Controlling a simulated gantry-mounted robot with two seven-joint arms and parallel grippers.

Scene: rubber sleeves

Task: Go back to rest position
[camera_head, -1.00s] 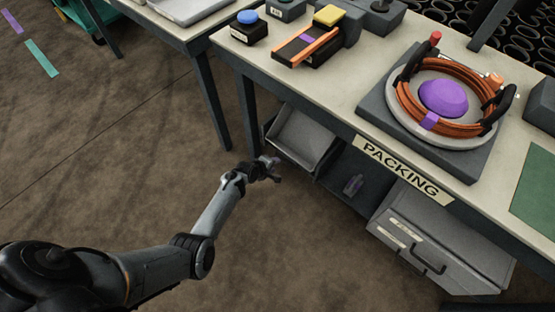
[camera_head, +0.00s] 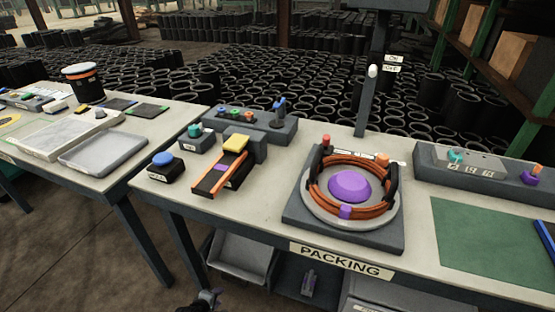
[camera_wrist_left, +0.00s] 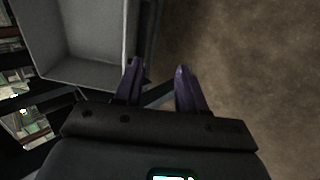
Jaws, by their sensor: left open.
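My left gripper (camera_head: 208,297) shows at the bottom edge of the head view, low in front of the packing table (camera_head: 180,205). In the left wrist view its two dark purple fingers (camera_wrist_left: 160,85) are apart with nothing between them. Past the fingers are a grey bin (camera_wrist_left: 85,45) on the left and bare brown floor on the right. The bin also shows under the table in the head view (camera_head: 243,255). My right gripper is in neither view.
On the packing table stands a round fixture (camera_head: 300,225) with an orange coil (camera_head: 378,210) and a purple dome (camera_head: 348,187). A blue button box (camera_head: 163,165) and a green mat (camera_head: 490,245) lie either side. Many black rubber sleeves (camera_head: 290,75) fill the floor behind.

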